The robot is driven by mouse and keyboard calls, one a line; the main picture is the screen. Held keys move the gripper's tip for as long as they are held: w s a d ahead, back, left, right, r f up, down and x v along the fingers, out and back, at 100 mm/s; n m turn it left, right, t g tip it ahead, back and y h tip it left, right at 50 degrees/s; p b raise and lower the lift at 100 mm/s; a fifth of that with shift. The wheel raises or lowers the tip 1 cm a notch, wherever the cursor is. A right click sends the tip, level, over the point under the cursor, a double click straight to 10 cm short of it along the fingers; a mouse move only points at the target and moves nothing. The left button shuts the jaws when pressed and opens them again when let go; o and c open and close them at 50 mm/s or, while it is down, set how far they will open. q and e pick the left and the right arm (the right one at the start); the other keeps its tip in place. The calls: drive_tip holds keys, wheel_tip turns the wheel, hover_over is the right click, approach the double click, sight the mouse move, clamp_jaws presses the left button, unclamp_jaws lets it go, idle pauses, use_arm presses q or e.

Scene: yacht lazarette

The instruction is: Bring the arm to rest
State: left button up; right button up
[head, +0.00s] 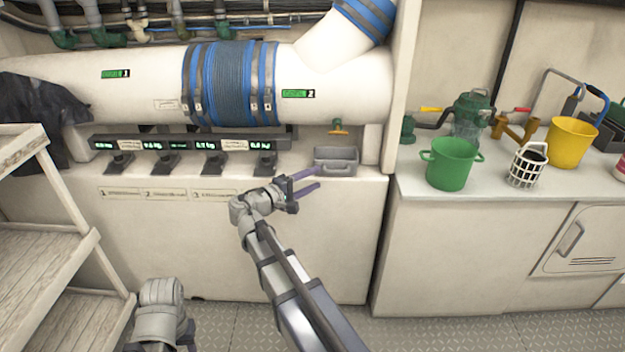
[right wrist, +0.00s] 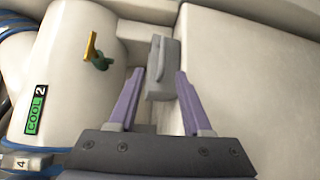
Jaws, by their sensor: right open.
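My right arm reaches up from the bottom of the head view. Its gripper (head: 310,182) has two purple fingers spread apart with nothing between them. It hangs in front of the white bench face, just left of and below a small grey bin (head: 336,160). In the right wrist view the open fingers (right wrist: 158,102) point toward the grey bin (right wrist: 160,70), which shows beyond and between their tips. My left arm shows only as a grey link at the bottom left of the head view; the left gripper's jaws cannot be made out.
A white pipe (head: 140,85) with blue hose and a row of levers (head: 210,160) lie behind. A green bucket (head: 450,165), white basket (head: 526,165) and yellow bucket (head: 570,143) stand on the right counter. Wooden shelves (head: 50,270) stand left. Floor (head: 250,325) is clear.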

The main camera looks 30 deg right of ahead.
idle(0.4)
drive_tip(key=s+a+f+g+y, duration=0.1)
drive_tip(key=s+a+f+y, duration=0.5)
drive_tip(key=a, duration=0.5)
drive_tip(key=s+a+f+g+y, duration=0.2)
drive_tip(key=s+a+f+y, duration=0.2)
drive_tip(key=s+a+f, duration=0.45)
drive_tip(key=s+a+f+g+y, duration=0.1)
drive_tip(key=s+a+f+y, duration=0.45)
drive_tip(key=a, duration=0.75)
wheel_tip(320, 180, up, 32)
drive_tip(key=p, duration=3.2)
drive_tip(key=shift+r, duration=0.25)
